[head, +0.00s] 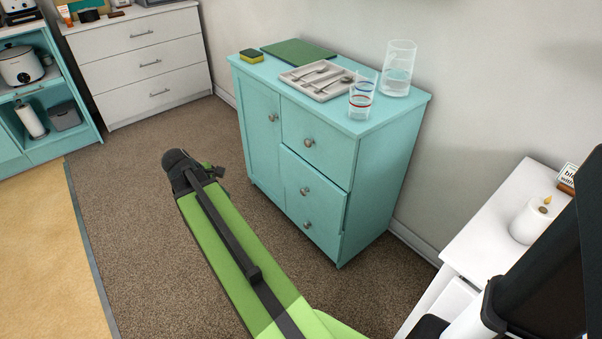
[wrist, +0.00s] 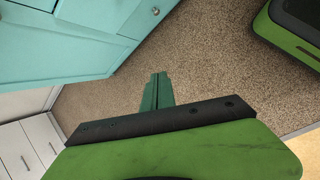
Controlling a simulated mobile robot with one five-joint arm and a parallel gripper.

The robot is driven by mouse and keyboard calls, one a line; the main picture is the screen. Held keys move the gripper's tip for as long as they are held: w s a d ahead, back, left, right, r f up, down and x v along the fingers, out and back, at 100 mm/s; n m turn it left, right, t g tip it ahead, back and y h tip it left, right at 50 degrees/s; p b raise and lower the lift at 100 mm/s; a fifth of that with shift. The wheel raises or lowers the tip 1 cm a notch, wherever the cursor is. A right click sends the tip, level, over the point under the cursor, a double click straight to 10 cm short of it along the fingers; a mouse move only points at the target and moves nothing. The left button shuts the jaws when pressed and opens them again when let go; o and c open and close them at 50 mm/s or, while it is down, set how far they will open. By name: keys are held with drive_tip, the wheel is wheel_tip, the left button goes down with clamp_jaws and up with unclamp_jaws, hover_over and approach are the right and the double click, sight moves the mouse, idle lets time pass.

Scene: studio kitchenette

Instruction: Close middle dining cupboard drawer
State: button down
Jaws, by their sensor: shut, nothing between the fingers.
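The teal dining cupboard (head: 388,184) stands against the wall in the head view, with a door at left and a stack of drawers at right. Its middle drawer (head: 325,192) has a round knob and stands slightly out from the front. The top drawer (head: 330,150) looks flush. My gripper (head: 176,158) is left of the cupboard, apart from it, above the carpet. In the wrist view the dark green fingers (wrist: 157,91) are together and empty. The cupboard also shows at the upper left there (wrist: 60,45), with one knob near the top.
A cutlery tray (head: 316,92), two glasses, a sponge and a green board are on the cupboard top. A white table (head: 487,225) with a candle stands at right. White drawers (head: 140,60) stand behind. Carpet in front of the cupboard is clear.

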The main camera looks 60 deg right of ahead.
drive_tip(key=s+d+r+n+g+h, duration=0.1)
drive_tip(key=s+d+n+h, duration=0.2)
drive_tip(key=d, duration=0.6)
drive_tip(key=s+d+r+n+g, duration=0.1)
drive_tip(key=s+d+r+n, duration=0.15)
drive_tip(key=s+d, duration=0.45)
drive_tip(key=b, duration=0.8)
approach(307, 164)
drive_tip(key=shift+s+d+f, duration=0.3)
drive_tip(key=shift+d+f, duration=0.1)
drive_tip(key=shift+f, duration=0.55)
drive_tip(key=shift+s+d+f, duration=0.35)
drive_tip(key=shift+d+f, duration=0.05)
drive_tip(key=shift+f, duration=0.5)
drive_tip(key=shift+s+d+f, duration=0.3)
drive_tip(key=shift+d+f, duration=0.15)
drive_tip(key=shift+f, duration=0.5)
drive_tip(key=shift+s+d, duration=0.2)
drive_tip(key=shift+d, duration=0.4)
drive_tip(key=shift+s+d, duration=0.2)
drive_tip(key=shift+d, duration=0.4)
drive_tip(key=shift+d+r, duration=0.1)
drive_tip(key=shift+d, duration=0.05)
